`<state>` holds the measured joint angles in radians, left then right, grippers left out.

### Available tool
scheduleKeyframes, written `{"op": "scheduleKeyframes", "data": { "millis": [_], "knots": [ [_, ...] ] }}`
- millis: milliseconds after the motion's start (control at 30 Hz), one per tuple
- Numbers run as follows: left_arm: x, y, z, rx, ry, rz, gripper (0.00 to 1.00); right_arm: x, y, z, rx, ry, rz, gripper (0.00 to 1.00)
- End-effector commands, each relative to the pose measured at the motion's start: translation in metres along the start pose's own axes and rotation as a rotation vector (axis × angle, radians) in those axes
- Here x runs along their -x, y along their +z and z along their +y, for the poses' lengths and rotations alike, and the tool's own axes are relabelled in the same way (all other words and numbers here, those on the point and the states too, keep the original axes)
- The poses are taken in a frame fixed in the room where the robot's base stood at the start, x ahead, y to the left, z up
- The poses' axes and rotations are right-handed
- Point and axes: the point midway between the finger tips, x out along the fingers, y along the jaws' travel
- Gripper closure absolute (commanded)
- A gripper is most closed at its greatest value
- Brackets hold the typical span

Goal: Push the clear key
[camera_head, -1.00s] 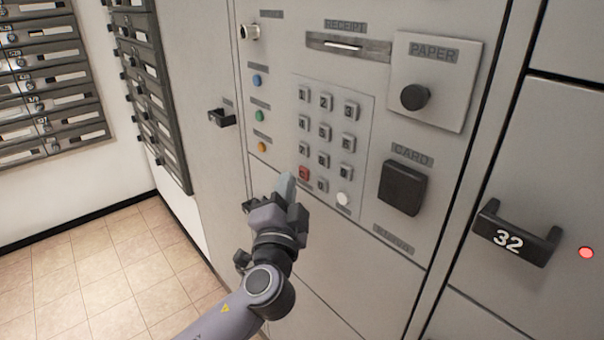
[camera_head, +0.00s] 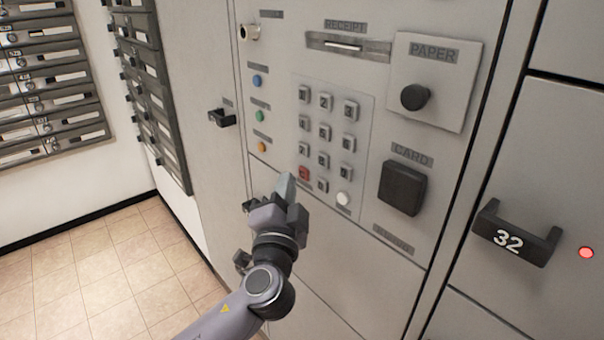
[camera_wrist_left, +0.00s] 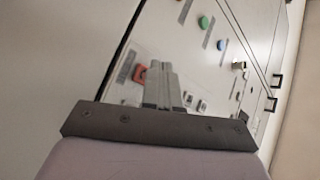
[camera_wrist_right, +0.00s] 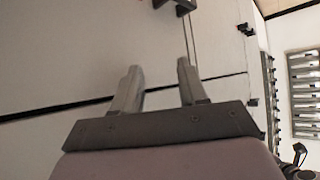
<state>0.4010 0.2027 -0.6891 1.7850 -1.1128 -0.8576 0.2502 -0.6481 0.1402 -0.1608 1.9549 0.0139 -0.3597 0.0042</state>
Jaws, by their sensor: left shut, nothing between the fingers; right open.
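A red key (camera_head: 304,174) sits at the bottom left of the keypad (camera_head: 366,118) on the grey wall panel; no readable "clear" marking shows on it. My left gripper (camera_head: 286,184) is shut and empty, its tip just left of and below the red key in the head view. In the left wrist view the closed fingers (camera_wrist_left: 159,68) point at the panel, with the red key (camera_wrist_left: 139,74) right beside their tips. I cannot tell whether they touch. My right gripper (camera_wrist_right: 157,75) is open and empty, facing a plain panel surface; it is not in the head view.
A white round button (camera_head: 343,199) is at the keypad's lower right. Blue (camera_head: 257,81), green (camera_head: 259,116) and orange (camera_head: 261,147) buttons line its left. A card reader (camera_head: 403,187), a paper knob (camera_head: 415,97) and a handle marked 32 (camera_head: 517,235) protrude to the right.

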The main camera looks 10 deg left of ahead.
Motion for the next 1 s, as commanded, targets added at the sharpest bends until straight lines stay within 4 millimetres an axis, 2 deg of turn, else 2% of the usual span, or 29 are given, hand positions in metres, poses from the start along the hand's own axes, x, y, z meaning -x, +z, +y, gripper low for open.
{"op": "scheduleKeyframes", "data": {
  "millis": [1000],
  "knots": [
    [-0.0063,-0.0045,0.0045,0.000,0.000,0.000,1.00,-0.0043,0.0064,0.0002,0.000,0.000,-0.002,0.57]
  ]
}}
